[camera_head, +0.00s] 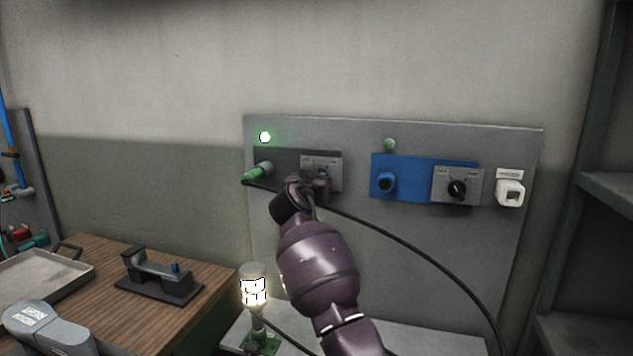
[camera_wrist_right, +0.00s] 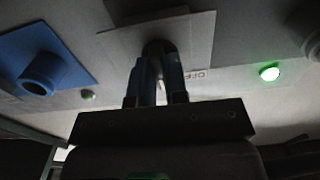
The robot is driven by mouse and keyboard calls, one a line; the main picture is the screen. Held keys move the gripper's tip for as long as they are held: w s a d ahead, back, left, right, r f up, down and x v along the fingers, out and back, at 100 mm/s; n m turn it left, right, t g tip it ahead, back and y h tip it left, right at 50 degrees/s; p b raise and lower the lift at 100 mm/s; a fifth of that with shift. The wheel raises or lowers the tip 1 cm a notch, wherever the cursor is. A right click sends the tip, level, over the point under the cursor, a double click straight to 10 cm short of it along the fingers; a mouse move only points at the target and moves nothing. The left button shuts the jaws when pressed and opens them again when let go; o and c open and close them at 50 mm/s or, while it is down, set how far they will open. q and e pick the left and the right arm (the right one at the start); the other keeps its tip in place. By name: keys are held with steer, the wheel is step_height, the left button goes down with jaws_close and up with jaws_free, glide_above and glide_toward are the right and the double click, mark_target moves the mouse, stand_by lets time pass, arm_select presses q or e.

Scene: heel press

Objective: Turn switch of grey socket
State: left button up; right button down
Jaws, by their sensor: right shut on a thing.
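The grey socket (camera_head: 285,160) is on the left half of the wall panel, with a green plug (camera_head: 258,172) and black cable in it. Its switch plate (camera_head: 333,170) is at its right end; the plate also shows in the right wrist view (camera_wrist_right: 195,35). My right gripper (camera_head: 318,186) is at this plate. In the right wrist view its two fingers (camera_wrist_right: 158,82) are closed around the dark switch knob (camera_wrist_right: 157,47), which they partly hide. An "OFF" label shows beside them. The knob's exact angle is unclear. My left gripper is not in view.
A green indicator (camera_head: 265,137) glows above the grey socket. The blue socket (camera_head: 398,165) with its black switch (camera_head: 457,189) and a white socket (camera_head: 510,191) are to the right. A lit lamp (camera_head: 253,292) stands below. A wooden table (camera_head: 190,305) is at left.

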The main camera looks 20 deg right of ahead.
steer(key=shift+n+p, duration=1.45)
steer(key=shift+n, duration=2.15)
steer(key=c, duration=1.1)
jaws_free()
steer(key=shift+c, duration=0.2)
